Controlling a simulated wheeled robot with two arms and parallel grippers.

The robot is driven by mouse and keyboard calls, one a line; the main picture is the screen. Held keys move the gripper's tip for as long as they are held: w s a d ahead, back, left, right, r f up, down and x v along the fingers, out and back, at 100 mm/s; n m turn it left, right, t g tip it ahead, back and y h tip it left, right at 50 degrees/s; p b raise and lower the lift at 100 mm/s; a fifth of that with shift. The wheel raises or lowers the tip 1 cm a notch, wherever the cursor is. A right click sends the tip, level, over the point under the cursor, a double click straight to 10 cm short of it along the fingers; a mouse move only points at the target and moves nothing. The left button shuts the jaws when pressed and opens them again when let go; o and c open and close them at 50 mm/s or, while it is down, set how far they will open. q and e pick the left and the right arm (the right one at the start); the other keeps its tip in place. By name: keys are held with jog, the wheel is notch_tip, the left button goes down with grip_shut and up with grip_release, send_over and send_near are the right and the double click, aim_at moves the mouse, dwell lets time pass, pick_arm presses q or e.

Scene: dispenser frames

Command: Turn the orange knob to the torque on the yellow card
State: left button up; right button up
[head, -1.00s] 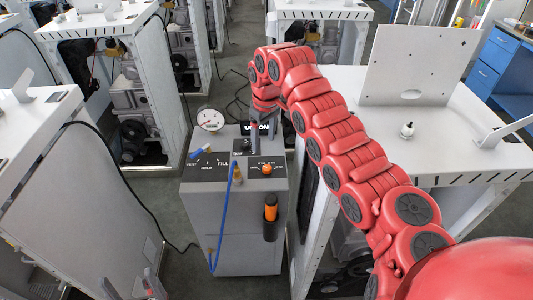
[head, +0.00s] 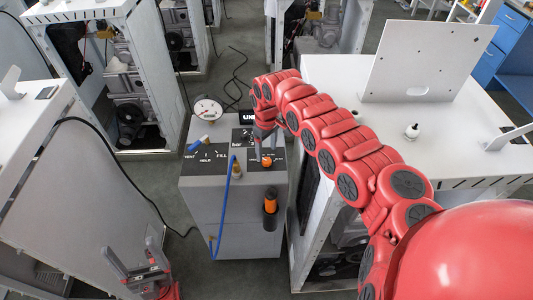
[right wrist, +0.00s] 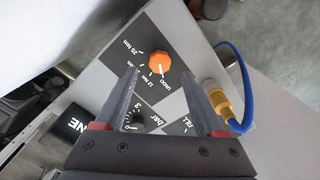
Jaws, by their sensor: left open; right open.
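The orange knob (head: 266,162) sits on a dark panel on top of the grey dispenser (head: 232,208). In the right wrist view the knob (right wrist: 159,61) has markings around it, including 25 Nm, 12 Nm and UNDO. A pale mark on the knob seems to face UNDO. My right gripper (head: 265,150) is open and points down close to the knob; in the right wrist view its fingers (right wrist: 163,90) are apart, with the knob beyond their tips and nothing between them. My left gripper (head: 133,258) is open and empty at the lower left. I cannot make out a yellow card.
A pressure gauge (head: 208,110), a blue hose (head: 222,210) with a brass fitting and an orange-handled tool (head: 270,205) are on the dispenser. White frames stand close on both sides; the right one bears an upright plate (head: 425,60). Grey floor lies in front.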

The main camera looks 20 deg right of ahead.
aim_at(266, 160)
notch_tip(266, 160, down, 4)
jog(key=shift+s+r, duration=0.1)
jog(key=shift+f+p, duration=0.3)
jog(key=shift+f, duration=0.15)
jog(key=shift+c, duration=0.3)
grip_shut()
